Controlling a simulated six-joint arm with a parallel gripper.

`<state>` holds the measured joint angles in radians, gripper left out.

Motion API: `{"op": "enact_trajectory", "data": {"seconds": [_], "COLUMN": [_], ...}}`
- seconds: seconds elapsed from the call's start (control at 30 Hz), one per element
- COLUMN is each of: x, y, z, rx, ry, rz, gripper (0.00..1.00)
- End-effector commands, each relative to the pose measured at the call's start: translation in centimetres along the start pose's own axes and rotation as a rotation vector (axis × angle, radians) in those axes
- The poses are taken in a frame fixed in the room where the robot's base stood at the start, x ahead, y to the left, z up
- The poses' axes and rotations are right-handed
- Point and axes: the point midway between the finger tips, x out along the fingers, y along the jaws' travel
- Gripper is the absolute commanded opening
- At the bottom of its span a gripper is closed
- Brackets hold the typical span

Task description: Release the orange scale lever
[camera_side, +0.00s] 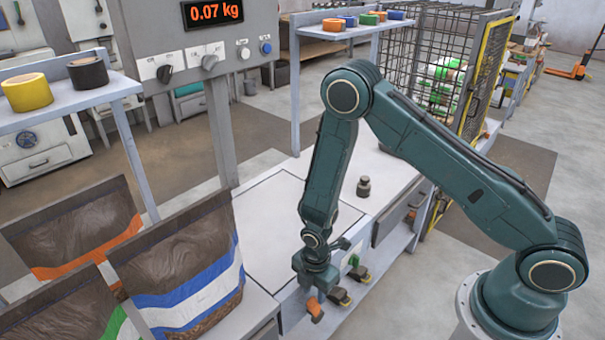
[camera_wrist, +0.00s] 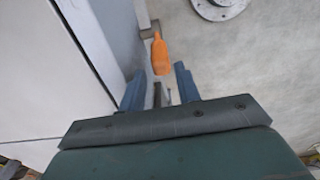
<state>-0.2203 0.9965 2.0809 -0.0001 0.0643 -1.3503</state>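The orange scale lever (camera_side: 315,309) sticks out from the front edge of the bench, just below my gripper (camera_side: 318,280) in the side view. In the wrist view the orange lever (camera_wrist: 160,52) lies ahead of my gripper (camera_wrist: 160,78), with its near end in line with the gap between the two blue fingers. The fingers are apart, one on each side of that gap, and I see nothing held. I cannot tell from these views whether a finger touches the lever. The lever's mount is partly hidden in the side view.
A small metal weight (camera_side: 363,187) stands on the white bench top (camera_side: 270,225). Filled bags (camera_side: 185,275) stand at left.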

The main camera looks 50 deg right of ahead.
Motion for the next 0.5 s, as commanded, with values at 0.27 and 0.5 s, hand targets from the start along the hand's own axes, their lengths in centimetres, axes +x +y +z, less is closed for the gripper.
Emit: {"op": "enact_trajectory", "data": {"seconds": [0.27,0.5], "x": [3.0,4.4], "y": [0.0,0.0], "z": [0.0,0.0], "rx": [0.000,0.000], "ry": [0.000,0.000], "rz": [-0.001,0.000], "gripper": [0.33,0.33]}}
